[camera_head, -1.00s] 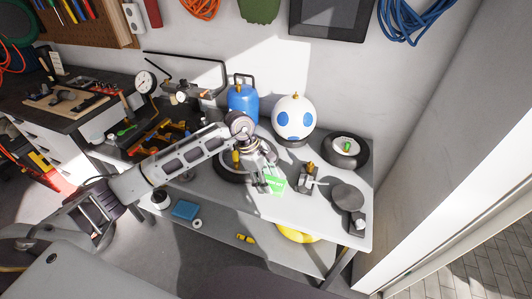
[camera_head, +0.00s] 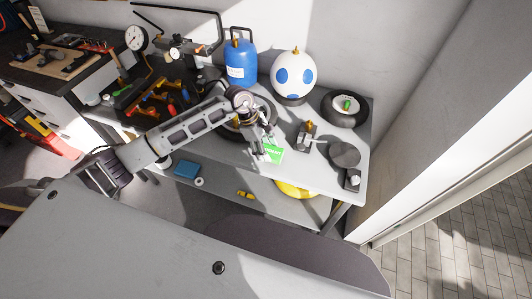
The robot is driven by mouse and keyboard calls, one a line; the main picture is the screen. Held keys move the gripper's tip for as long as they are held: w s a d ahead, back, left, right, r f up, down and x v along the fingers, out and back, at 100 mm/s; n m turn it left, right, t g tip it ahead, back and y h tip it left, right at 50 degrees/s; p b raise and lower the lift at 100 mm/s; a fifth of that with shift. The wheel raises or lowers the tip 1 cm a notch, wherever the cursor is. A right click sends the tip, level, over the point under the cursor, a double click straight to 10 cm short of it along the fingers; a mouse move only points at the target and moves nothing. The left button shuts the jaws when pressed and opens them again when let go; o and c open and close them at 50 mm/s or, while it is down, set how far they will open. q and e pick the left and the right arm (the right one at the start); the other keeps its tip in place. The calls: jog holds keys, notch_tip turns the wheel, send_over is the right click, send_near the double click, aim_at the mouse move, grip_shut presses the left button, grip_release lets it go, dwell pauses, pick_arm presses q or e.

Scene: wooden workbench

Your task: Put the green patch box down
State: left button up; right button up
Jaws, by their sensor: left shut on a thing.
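The green patch box (camera_head: 272,153) is a small bright green box at the front edge of the grey workbench (camera_head: 228,150). My left gripper (camera_head: 262,150) reaches in from the left and is shut on the green patch box. The fingers cover the box's left side. I cannot tell whether the box touches the bench top or hangs just above it. My right gripper is not in view.
A tire (camera_head: 345,108) with a small green item, a metal tool (camera_head: 307,135) and a dark round disc (camera_head: 345,154) stand to the right. Bare bench lies around the box.

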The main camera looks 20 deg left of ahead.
pick_arm(q)
jog(key=shift+f, duration=0.1)
jog(key=shift+f+p, duration=0.3)
jog(key=shift+f, duration=1.45)
jog(key=shift+f, duration=0.15)
jog(key=o, duration=1)
jog(key=shift+r, duration=0.2)
jog(key=b+v, duration=0.1)
jog(key=v, duration=1.1)
jog(key=shift+b, duration=0.3)
